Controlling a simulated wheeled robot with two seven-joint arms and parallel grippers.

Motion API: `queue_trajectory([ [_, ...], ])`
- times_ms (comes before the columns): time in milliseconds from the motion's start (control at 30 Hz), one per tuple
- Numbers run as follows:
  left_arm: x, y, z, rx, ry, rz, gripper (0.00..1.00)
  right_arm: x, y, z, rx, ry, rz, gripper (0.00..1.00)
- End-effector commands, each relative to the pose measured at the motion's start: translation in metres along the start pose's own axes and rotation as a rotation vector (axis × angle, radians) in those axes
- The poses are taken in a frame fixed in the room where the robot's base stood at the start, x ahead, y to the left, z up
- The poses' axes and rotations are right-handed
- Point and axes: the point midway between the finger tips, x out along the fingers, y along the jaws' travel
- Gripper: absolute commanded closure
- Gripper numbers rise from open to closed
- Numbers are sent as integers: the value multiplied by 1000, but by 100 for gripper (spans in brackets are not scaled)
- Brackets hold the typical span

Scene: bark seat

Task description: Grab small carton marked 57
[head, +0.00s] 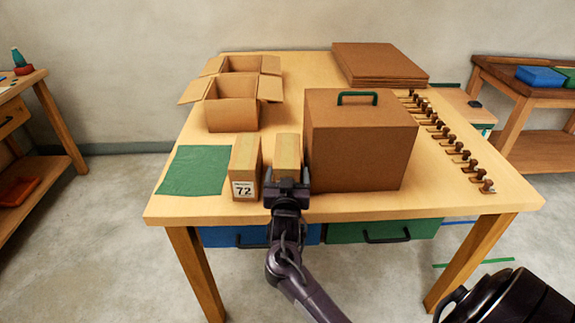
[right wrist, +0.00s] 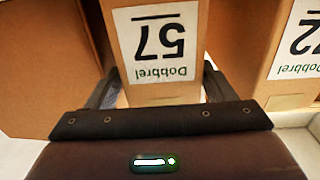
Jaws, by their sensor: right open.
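The small carton marked 57 (right wrist: 150,45) is a tan box with a white label, upside down in the right wrist view. In the head view this carton (head: 287,148) stands near the table's front, its label hidden behind my right gripper (head: 287,187). In the right wrist view my right gripper (right wrist: 158,88) is open, with one finger on each side of the carton's near end. Whether the fingers touch it I cannot tell. My left gripper is not in view.
A similar carton marked 72 (head: 246,170) stands just left. A large brown box with a green handle (head: 358,145) is close on the right. A green mat (head: 195,170), open boxes (head: 232,113), flat cardboard (head: 378,62) and several pegs (head: 455,148) are on the table (head: 440,195).

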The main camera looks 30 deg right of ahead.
Motion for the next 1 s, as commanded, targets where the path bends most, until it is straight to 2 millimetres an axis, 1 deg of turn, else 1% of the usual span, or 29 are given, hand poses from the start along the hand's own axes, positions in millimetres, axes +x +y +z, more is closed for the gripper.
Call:
queue_trajectory([
  [33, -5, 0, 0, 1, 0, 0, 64, 9, -1, -5, -2, 2, 0, 24],
  [100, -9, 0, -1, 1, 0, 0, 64, 20, -2, -7, -2, 2, 0, 24],
  [233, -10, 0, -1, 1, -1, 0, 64, 36, -2, -4, -2, 0, -1, 24],
  [333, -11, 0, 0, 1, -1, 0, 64, 42, -2, -3, -1, 0, -1, 24],
  [533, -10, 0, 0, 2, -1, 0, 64, 42, -2, -3, 0, -1, -2, 24],
  [567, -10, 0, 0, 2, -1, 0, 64, 42, -2, -3, 0, -1, -2, 25],
  [867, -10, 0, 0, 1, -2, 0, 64, 42, -2, -2, 0, -1, -2, 64],
  [900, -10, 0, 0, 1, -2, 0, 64, 42, -3, -4, 1, 2, -2, 66],
  [1000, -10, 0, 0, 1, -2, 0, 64, 42, -3, -4, 1, 2, -2, 66],
])
